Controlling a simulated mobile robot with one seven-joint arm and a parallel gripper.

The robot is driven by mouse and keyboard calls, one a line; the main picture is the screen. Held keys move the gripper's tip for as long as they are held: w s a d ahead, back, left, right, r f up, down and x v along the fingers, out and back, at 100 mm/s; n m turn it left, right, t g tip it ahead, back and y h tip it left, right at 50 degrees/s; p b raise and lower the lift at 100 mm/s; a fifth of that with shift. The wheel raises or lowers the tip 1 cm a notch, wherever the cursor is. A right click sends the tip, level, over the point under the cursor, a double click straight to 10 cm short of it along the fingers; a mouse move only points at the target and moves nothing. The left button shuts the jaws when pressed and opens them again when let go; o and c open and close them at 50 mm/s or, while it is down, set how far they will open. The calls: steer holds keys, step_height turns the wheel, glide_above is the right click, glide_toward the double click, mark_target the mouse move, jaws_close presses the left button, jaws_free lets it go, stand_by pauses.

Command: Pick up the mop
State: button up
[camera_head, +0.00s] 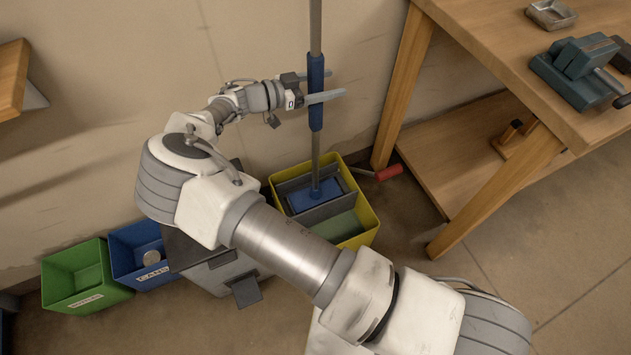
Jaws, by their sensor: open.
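The mop stands upright, with a grey pole, a blue grip sleeve (316,75) and a blue head (316,194) down in a yellow bucket (368,212). My gripper (330,86) is at the height of the blue sleeve. Its two fingers are apart and point to the right. The sleeve appears to lie at or between the fingers; I cannot tell whether they touch it. My arm reaches across the view from the lower right and hides part of the floor and the bins.
A wooden workbench (480,35) with a vise (585,60) stands at the right. A green bin (78,272) and a blue bin (130,240) stand at the lower left. A red handle (388,172) sticks out beside the bucket. A wooden shelf edge (12,75) shows at upper left.

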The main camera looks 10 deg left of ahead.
jaws_close()
stand_by(1.3)
